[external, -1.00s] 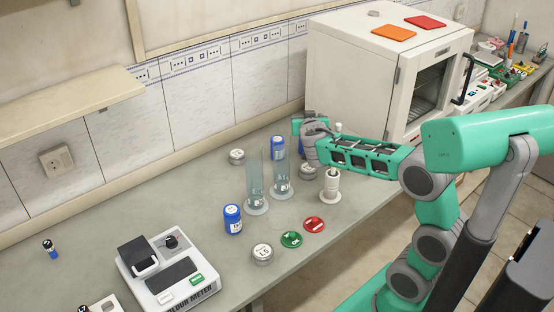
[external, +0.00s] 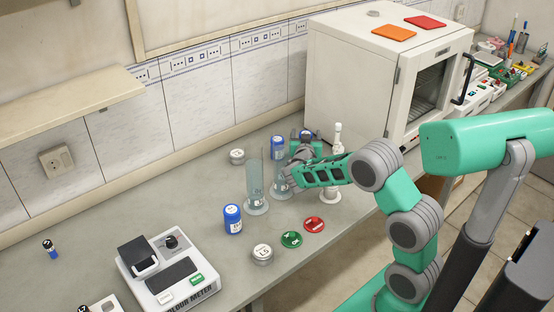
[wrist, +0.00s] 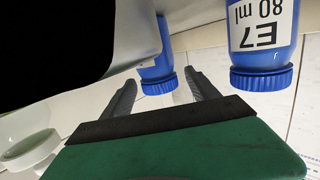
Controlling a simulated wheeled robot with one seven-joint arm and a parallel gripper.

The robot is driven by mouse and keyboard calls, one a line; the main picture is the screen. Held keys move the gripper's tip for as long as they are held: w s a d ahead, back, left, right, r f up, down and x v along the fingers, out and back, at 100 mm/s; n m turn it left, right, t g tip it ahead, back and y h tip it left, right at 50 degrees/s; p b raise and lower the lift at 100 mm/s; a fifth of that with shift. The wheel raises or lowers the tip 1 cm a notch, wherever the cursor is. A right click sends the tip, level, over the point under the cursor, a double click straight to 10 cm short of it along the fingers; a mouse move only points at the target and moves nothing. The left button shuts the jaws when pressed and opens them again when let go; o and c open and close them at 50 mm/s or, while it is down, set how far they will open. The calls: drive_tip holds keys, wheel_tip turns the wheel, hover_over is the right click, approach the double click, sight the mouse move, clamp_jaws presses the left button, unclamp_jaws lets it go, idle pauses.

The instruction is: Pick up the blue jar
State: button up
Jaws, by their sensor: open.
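Several blue jars show in the external view. One (external: 233,219) stands at the front, left of the glass cylinders. Another (external: 278,148) stands behind the cylinders, and the top of a third (external: 306,134) shows beside my gripper (external: 304,139). In the wrist view, inverted, a blue jar (wrist: 156,70) appears between the fingertips of my gripper, partly hidden by a pale surface. A jar marked E7 80 ml (wrist: 262,40) is to the right of the fingers. My gripper is open and empty. I cannot tell which jar is meant.
Two glass cylinders (external: 256,188) (external: 281,180) stand close to my gripper. A white bottle (external: 337,140) stands to its right. The white oven (external: 350,75) is behind. Round tins (external: 262,254), a green disc (external: 291,240) and a red disc (external: 314,225) lie in front.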

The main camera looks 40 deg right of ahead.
drive_tip(key=shift+w+d, duration=0.1)
drive_tip(key=shift+c, duration=0.2)
clamp_jaws()
idle(0.5)
